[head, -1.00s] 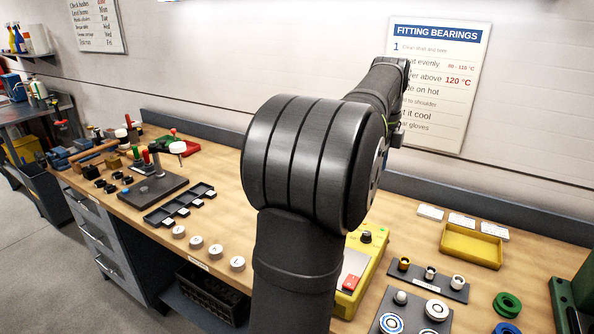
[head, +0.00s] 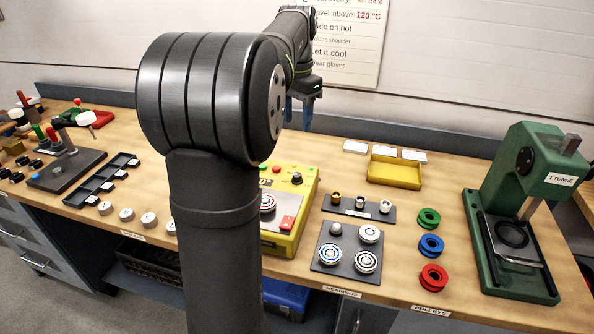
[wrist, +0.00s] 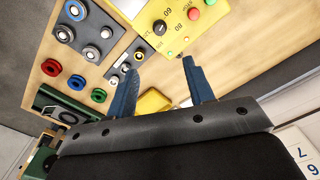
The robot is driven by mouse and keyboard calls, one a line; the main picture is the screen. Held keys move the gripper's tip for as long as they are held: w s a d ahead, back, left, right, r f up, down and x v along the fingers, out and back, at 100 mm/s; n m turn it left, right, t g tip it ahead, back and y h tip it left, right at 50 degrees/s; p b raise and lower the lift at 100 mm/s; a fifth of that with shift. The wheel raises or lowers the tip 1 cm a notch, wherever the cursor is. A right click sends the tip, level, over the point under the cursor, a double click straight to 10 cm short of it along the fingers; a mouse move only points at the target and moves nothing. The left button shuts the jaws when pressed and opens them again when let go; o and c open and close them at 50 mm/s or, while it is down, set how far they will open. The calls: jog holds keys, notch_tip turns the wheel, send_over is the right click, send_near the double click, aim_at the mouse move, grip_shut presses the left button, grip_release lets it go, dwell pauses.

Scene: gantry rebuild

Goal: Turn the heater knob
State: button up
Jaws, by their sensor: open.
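The heater (head: 304,205) is a yellow box on the bench, partly hidden behind my arm in the head view. Its black knob (head: 297,179) is on the top panel. In the wrist view the heater (wrist: 178,30) is at the top, with the knob (wrist: 160,28) beside printed numbers and a red button (wrist: 193,13). My gripper (wrist: 162,65) is open and empty, its two blue fingers spread. In the wrist view the knob appears beyond the gap between the fingertips, apart from them. In the head view the gripper (head: 299,112) is above and behind the heater.
A yellow tray (head: 395,171) and white cards lie behind. Right of the heater are a dark plate of small rings (head: 358,207), a plate of bearings (head: 330,268), coloured pulleys (head: 431,246) and a green press (head: 520,190). Numbered white discs (head: 127,214) lie at left.

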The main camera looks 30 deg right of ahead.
aim_at(297, 174)
notch_tip(297, 174, down, 17)
jog(key=shift+r, duration=0.2)
jog(key=shift+c, duration=0.2)
jog(key=c, duration=0.9)
